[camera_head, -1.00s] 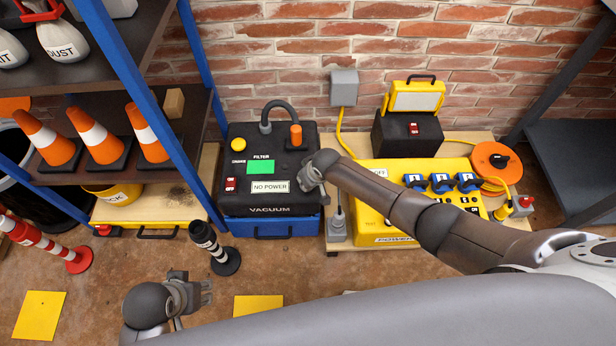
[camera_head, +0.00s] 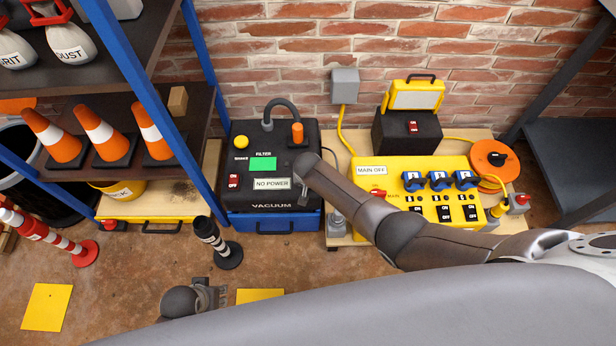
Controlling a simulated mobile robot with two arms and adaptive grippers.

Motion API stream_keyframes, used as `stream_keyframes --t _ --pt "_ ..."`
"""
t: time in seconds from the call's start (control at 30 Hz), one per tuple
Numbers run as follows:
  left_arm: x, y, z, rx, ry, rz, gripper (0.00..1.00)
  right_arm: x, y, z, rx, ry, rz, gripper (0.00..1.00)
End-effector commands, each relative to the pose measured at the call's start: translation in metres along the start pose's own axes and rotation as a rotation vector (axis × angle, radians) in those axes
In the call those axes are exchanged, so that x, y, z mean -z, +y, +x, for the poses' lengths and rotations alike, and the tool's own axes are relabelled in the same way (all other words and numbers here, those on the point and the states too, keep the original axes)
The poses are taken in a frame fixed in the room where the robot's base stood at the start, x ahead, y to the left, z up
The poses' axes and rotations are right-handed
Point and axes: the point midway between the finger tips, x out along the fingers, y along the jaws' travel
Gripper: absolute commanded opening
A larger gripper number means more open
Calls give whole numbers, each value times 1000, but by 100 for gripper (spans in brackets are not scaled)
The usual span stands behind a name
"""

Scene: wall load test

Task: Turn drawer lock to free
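I cannot make out a part clearly marked as the drawer lock. A blue drawer (camera_head: 245,224) with a dark handle sits under the black vacuum unit (camera_head: 243,204), and a low yellow drawer (camera_head: 190,212) with a dark handle sits under the shelf at left. A small red part (camera_head: 109,223) is at the yellow drawer's left end. My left gripper (camera_head: 222,295) is low over the floor, in front of the blue drawer and apart from it; its finger gap is unclear. My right gripper (camera_head: 305,196) is at the vacuum's right edge, its fingers largely hidden.
A yellow power box (camera_head: 430,180) labelled MAIN OFF stands right of the vacuum. A black-and-white post (camera_head: 213,245) stands on the floor between the drawers. The blue-framed shelf (camera_head: 197,150) with cones is at left. Floor is open around the yellow floor plate (camera_head: 46,307).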

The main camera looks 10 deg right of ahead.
Motion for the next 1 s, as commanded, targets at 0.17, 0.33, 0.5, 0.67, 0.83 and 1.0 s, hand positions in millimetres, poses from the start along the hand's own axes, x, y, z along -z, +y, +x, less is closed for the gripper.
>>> stream_keyframes --t 0.17,0.33,0.5,0.67,0.83,1.0 --pt "0 0 1 0 0 0 40 -6 -2 2 -3 -8 19 0" --pt "-1 0 1 0 0 0 40 -5 -2 2 -4 -8 23 0" --pt "-1 0 1 0 0 0 40 -5 -2 2 -4 -8 23 0" --pt "-1 0 1 0 0 0 40 -5 -1 2 -5 -8 23 32" --pt "-1 0 1 0 0 0 40 -4 0 2 -7 -7 21 36" --pt "1 0 1 0 1 -1 40 -2 0 1 -8 -4 20 36"
